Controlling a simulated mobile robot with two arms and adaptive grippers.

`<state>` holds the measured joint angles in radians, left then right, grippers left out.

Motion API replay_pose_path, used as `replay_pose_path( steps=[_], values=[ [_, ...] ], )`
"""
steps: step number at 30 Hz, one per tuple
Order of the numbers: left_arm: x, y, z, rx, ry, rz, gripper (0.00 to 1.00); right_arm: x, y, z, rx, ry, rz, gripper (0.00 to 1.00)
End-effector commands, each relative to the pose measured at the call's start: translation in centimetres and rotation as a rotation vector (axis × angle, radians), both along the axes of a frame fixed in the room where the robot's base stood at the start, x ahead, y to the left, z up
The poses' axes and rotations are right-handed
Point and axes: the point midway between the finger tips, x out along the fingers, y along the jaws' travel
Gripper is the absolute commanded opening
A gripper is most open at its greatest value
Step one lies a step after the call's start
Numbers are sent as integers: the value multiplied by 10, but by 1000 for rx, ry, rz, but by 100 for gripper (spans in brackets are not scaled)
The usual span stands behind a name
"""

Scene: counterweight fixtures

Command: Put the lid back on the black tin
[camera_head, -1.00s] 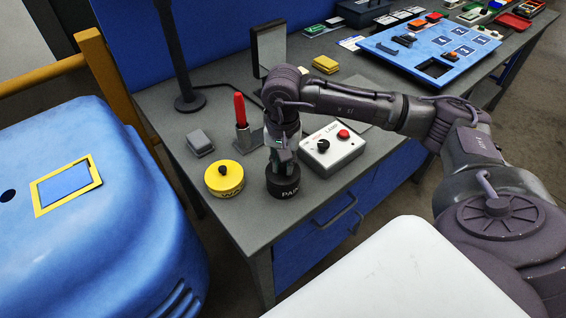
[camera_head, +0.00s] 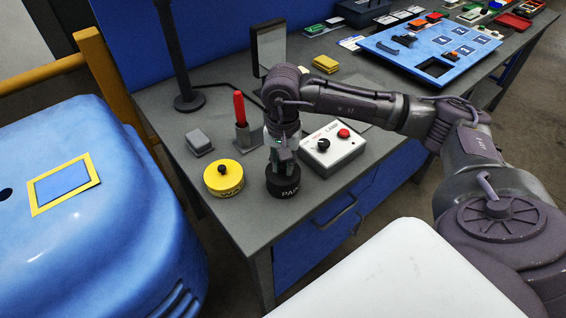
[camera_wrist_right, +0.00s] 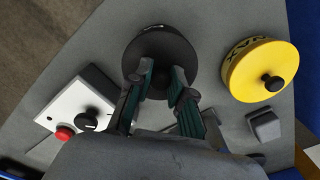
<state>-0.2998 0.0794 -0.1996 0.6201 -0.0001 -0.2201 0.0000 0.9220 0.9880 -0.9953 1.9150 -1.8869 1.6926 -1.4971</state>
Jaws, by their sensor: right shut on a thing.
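The black tin (camera_head: 285,187), with a pale label on its side, stands upright near the front edge of the grey bench. My right gripper (camera_head: 283,163) points down directly over it. In the wrist view its fingers (camera_wrist_right: 162,85) are shut at the near part of a round black top (camera_wrist_right: 158,50), which looks like the lid. The gripped part is mostly hidden between the fingers. The lid appears level over the tin; I cannot tell whether it is fully seated. My left gripper is not in view.
A yellow tin (camera_head: 223,182) with a black knob stands just left. A white control box (camera_head: 335,150) with a red button is close on the right. A red stick in a holder (camera_head: 241,115) and a small grey box (camera_head: 199,142) are behind. The bench's front edge is near.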

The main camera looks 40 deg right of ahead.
Motion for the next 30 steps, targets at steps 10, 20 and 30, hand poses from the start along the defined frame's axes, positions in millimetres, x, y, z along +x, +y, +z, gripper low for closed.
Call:
replay_pose_path(
  steps=[10, 20, 30],
  values=[
    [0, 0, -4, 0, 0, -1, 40, 0, 0, -1, 0, 0, 0, 0],
    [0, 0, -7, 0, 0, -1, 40, 0, 0, 0, 0, 0, 0, 0],
    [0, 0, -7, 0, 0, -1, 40, 0, 0, 0, 0, 0, 0, 35]
  ],
)
